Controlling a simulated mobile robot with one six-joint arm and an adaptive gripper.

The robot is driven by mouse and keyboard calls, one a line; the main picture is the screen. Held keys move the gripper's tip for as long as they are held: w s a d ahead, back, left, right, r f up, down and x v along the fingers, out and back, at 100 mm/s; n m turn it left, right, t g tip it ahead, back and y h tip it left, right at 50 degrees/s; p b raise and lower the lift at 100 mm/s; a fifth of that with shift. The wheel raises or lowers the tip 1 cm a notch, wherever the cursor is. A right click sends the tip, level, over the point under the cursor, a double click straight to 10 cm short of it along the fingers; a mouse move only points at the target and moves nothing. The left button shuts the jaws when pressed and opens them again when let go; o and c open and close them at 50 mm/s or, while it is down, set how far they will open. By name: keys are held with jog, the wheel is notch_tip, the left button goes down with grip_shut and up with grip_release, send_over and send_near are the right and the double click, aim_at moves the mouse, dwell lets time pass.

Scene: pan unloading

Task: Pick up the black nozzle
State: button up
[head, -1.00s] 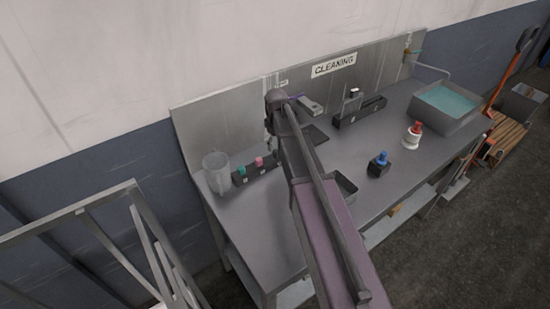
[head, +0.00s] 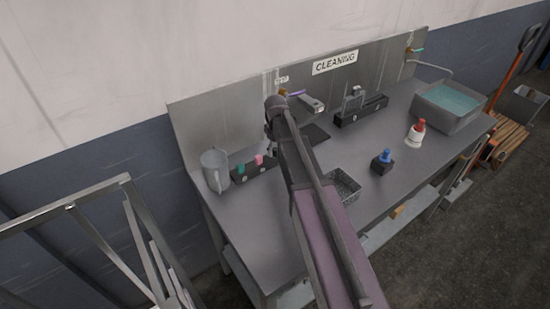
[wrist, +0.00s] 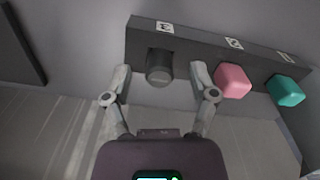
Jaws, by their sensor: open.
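The black nozzle (wrist: 160,64) sits at the left end of a dark rack in the wrist view, a dark grey round piece under a white label. My gripper (wrist: 160,74) is open, with one finger on each side of the nozzle in the picture. I cannot tell whether either finger touches it. A pink nozzle (wrist: 232,80) and a teal nozzle (wrist: 285,90) sit further right on the same rack (wrist: 205,57). In the head view the rack (head: 253,173) stands on the bench near the back wall; my arm hides the black nozzle there.
A clear jug (head: 215,170) stands left of the rack. A mesh basket (head: 345,188), a blue-topped black item (head: 383,162) and a red-topped white bottle (head: 416,133) are to the right. A water basin (head: 449,105) is at the far right. The bench's front left is clear.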

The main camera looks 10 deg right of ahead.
jog(key=shift+f+b, duration=0.35)
jog(key=shift+f, duration=0.25)
grip_shut()
